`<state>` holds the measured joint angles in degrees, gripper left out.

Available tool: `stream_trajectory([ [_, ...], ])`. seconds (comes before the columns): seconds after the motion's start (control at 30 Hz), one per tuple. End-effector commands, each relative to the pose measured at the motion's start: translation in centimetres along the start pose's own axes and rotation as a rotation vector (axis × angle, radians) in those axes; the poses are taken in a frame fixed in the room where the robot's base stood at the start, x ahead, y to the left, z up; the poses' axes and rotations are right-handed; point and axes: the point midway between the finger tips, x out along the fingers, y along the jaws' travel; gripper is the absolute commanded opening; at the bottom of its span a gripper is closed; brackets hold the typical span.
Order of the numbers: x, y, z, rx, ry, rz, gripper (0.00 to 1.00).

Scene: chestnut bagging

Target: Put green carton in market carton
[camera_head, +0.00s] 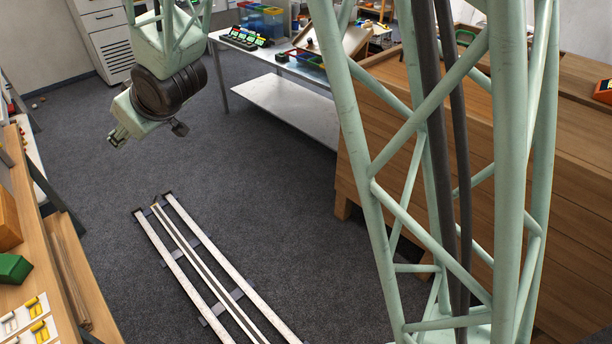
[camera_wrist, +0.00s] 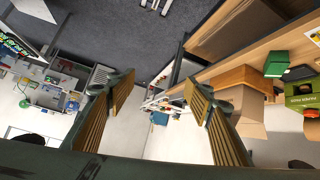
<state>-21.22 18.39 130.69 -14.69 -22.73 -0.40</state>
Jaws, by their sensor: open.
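The green carton (camera_head: 12,268) sits on the wooden bench at the left edge of the head view. It also shows in the wrist view (camera_wrist: 277,64) at the upper right. A larger lighter-green carton (camera_wrist: 304,101) with a printed label, which looks like the market carton, stands beyond it at the right edge of the wrist view, partly cut off. My gripper (camera_wrist: 158,80) is open and empty, its two ribbed fingers spread wide. It is in the air, well away from both cartons. In the head view, my wrist hangs over the floor; the fingers are hard to make out there.
An open brown cardboard box (camera_wrist: 250,117) stands near the cartons. A card with yellow and white pieces (camera_head: 30,322) lies beside the green carton. White floor rails (camera_head: 183,241) run below my arm. A grey-white table (camera_head: 290,108) stands behind, and a wooden cabinet (camera_head: 560,150) at right.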

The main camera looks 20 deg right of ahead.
Motion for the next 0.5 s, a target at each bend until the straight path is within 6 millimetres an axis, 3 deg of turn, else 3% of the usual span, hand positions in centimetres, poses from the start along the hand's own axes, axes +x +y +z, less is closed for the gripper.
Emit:
stream_trajectory([
  [0.5,-11.1,6.2,2.8,0.093,-0.132,0.103,0.47],
])
